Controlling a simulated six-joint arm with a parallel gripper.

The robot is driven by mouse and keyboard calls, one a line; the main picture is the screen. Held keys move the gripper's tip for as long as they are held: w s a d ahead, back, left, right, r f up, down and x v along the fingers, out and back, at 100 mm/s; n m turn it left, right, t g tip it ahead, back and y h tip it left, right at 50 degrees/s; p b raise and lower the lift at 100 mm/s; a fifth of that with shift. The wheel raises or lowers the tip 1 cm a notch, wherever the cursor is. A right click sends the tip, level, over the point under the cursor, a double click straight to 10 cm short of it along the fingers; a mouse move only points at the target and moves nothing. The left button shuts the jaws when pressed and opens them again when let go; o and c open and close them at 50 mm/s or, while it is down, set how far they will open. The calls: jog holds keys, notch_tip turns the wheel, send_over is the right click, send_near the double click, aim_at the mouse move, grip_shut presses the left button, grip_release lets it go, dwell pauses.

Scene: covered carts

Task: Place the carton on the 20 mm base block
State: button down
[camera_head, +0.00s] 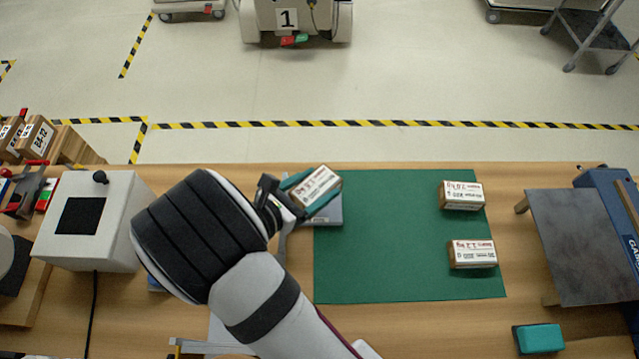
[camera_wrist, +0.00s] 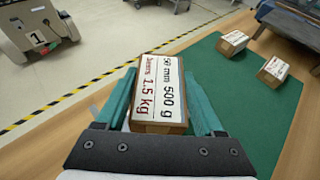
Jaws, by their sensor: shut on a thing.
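My gripper (camera_head: 308,192) is shut on a white-labelled brown carton (camera_head: 320,184) near the left edge of the green mat. In the wrist view the carton (camera_wrist: 157,92) sits between the two teal fingers, its label facing up and reading "50 mm 500 g" and "1.5 kg". A flat grey-blue block (camera_head: 328,214) shows just below the carton in the head view, partly hidden by it and the gripper. No size marking is readable on this block, and I cannot tell whether the carton touches it.
Two similar cartons stand on the right of the green mat (camera_head: 390,240), one farther back (camera_head: 461,195) and one nearer (camera_head: 472,254). The mat's middle is clear. A white box (camera_head: 100,245) stands left, a dark plate (camera_head: 580,245) right, and a teal block (camera_head: 539,339) front right.

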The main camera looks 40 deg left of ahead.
aim_at(314, 196)
jog(key=f, duration=0.4)
jog(key=shift+s+a+f, duration=0.1)
jog(key=shift+a, duration=0.1)
jog(key=shift+f, duration=0.1)
